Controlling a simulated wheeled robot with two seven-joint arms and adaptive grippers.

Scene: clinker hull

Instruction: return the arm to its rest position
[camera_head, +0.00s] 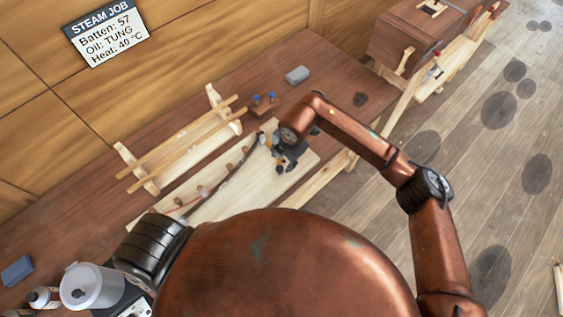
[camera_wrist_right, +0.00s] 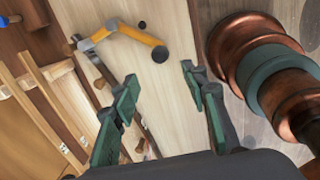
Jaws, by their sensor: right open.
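My right arm (camera_head: 350,135) reaches out over the workbench and bends down at the wrist. My right gripper (camera_head: 287,158) is over the right end of a pale board (camera_head: 218,205). In the right wrist view, its two green-padded fingers (camera_wrist_right: 160,78) are apart with nothing between them. An orange-handled tool (camera_wrist_right: 138,36) with a grey metal end lies on the board just beyond the fingertips, apart from them. In the head view the gripper partly hides that end of the board. My left gripper is not in view.
A rack (camera_head: 185,143) holding long wooden strips stands behind the board. Dark strip and pegs (camera_head: 204,190) lie along the board. A grey block (camera_head: 297,75) is at the back; a white pot (camera_head: 92,286) is front left. Floor (camera_head: 490,130) right of the bench is open.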

